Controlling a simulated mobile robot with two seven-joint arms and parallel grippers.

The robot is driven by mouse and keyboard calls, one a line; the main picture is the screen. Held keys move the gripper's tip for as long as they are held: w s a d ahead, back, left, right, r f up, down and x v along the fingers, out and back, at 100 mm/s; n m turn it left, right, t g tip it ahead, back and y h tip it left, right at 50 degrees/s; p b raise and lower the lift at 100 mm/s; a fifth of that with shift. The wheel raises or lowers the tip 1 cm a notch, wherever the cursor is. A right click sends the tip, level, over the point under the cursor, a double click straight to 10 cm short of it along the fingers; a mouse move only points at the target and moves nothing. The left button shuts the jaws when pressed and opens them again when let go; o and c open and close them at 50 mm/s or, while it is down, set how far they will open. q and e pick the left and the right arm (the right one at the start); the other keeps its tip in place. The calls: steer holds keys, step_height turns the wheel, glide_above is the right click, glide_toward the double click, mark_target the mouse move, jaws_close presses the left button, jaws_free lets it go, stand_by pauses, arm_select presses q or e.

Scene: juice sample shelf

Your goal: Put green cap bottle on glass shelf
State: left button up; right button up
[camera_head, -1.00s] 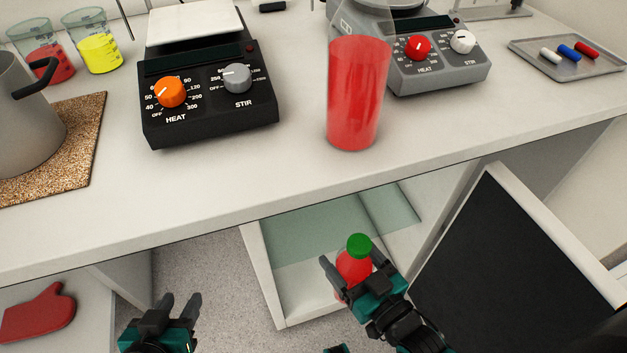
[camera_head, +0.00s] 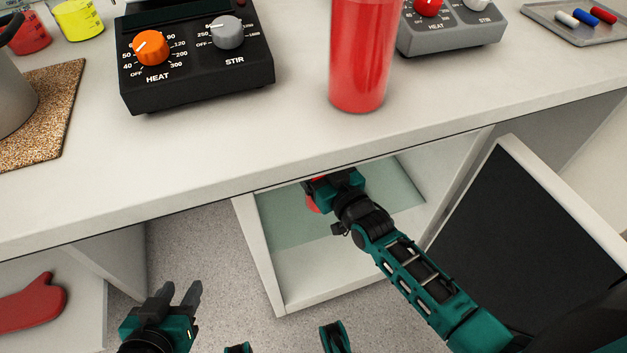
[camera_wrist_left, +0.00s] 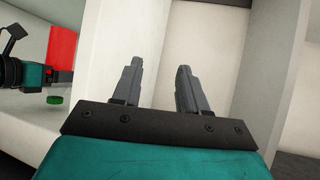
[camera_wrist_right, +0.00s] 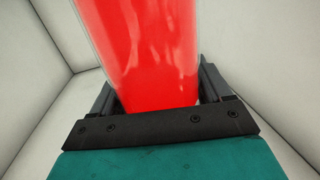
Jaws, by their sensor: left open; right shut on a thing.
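My right gripper (camera_head: 328,183) is shut on the green cap bottle (camera_head: 313,203), inside the open cabinet under the counter. In the head view the bottle is mostly hidden by the gripper and counter edge, and its cap does not show. The right wrist view shows its red body (camera_wrist_right: 140,40) between the fingers. The left wrist view shows its green cap (camera_wrist_left: 55,99) and red body (camera_wrist_left: 62,48). The greenish glass shelf (camera_head: 284,229) spans the cabinet below the gripper; I cannot tell whether the bottle touches it. My left gripper (camera_head: 182,291) is open and empty, outside the cabinet.
The dark-panelled cabinet door (camera_head: 520,240) stands open at right, beside my right arm. The counter edge overhangs the cabinet. On the counter stand a tall red container (camera_head: 359,60), a black hot plate (camera_head: 195,85) and a grey one (camera_head: 450,38). A red mitt (camera_head: 32,303) lies lower left.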

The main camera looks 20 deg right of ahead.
steer(key=f, duration=0.1)
steer(key=w+f+b, duration=0.1)
steer(key=f, duration=0.1)
steer(key=shift+w+b, duration=0.25)
steer(key=shift+b, duration=0.15)
step_height(320, 180, down, 4)
steer(key=shift+r+b, duration=0.25)
steer(key=shift+b, duration=0.75)
steer(key=shift+w+f+b, duration=0.2)
steer(key=shift+f+b, duration=0.1)
steer(key=shift+f, duration=0.05)
steer(key=o, duration=1.5)
steer(key=shift+f, duration=0.1)
arm_select(q)
steer(key=shift+w+d+f+h, duration=0.3)
steer(key=shift+w+d+f, duration=0.2)
steer(key=shift+d+f, duration=0.2)
